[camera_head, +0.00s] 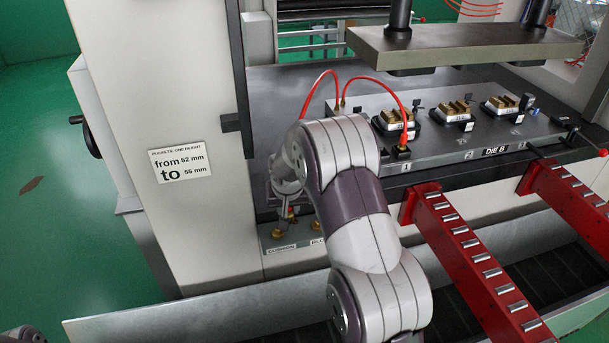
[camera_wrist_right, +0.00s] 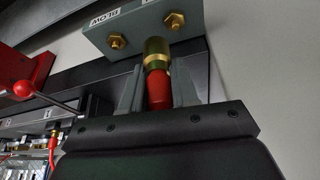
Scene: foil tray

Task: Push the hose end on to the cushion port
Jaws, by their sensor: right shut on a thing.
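My right gripper (camera_wrist_right: 158,92) is shut on the hose end (camera_wrist_right: 157,90), a red sleeve with a brass collar, held between the two grey fingers. In the head view the hose end (camera_head: 291,212) shows small below my right wrist. The cushion port (camera_wrist_right: 174,21) is a brass fitting on the grey port block, just beyond the brass tip and slightly right in the wrist view. The tip looks close to it but apart; exact contact I cannot tell. In the head view the cushion port (camera_head: 278,232) is above the CUSHION label. My left gripper is not in view.
The blow port (camera_wrist_right: 117,41) is beside the cushion port on the same block (camera_wrist_right: 140,28). My arm hides part of the block in the head view. The machine column (camera_head: 190,110) stands to the left. Red roller rails (camera_head: 447,225) and a red-knobbed lever (camera_wrist_right: 45,97) are nearby.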

